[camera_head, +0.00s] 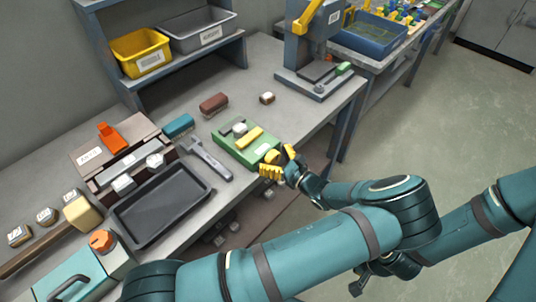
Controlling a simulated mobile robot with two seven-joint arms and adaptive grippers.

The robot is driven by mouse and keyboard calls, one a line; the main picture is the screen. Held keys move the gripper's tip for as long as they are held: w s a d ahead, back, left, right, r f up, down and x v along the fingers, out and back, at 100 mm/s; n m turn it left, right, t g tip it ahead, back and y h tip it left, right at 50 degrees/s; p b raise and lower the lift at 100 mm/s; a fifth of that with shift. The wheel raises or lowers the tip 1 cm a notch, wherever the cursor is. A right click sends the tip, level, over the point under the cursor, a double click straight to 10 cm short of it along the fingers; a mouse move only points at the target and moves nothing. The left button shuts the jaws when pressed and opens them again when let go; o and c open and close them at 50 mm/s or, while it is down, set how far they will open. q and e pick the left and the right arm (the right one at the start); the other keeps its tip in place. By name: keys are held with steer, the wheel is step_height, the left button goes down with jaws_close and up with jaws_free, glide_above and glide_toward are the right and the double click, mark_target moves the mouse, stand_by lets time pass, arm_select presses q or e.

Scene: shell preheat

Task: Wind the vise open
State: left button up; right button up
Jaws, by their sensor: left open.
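A green fixture, which looks like the vise (229,148), sits near the front edge of the bench. It carries a yellow bar (249,139) and a small pale block (239,129). My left gripper (277,161), with yellow fingers, is open at the vise's front right end. A small round yellowish part, perhaps the vise's handle, shows between the fingers; I cannot tell whether they touch it. The handle's shape and the jaw gap are largely hidden. My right gripper (364,283) hangs low, off the bench, partly behind my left arm; its fingers are unclear.
A dark tray (162,205), a grey wrench-like tool (205,159) and a mallet (77,213) lie left of the vise. A press (309,50) with a yellow lever stands behind. Yellow (142,53) and grey (197,28) bins sit on a shelf. Floor at right is clear.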

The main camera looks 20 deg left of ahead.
stand_by(0.3)
arm_select(q)
steer(key=shift+a, duration=0.1)
steer(key=c, duration=1.2)
steer(key=n, duration=0.5)
steer(key=shift+s+n, duration=0.15)
steer(key=shift+n, duration=0.15)
steer(key=o, duration=1.2)
steer(key=v, duration=0.7)
steer(key=shift+d, duration=0.25)
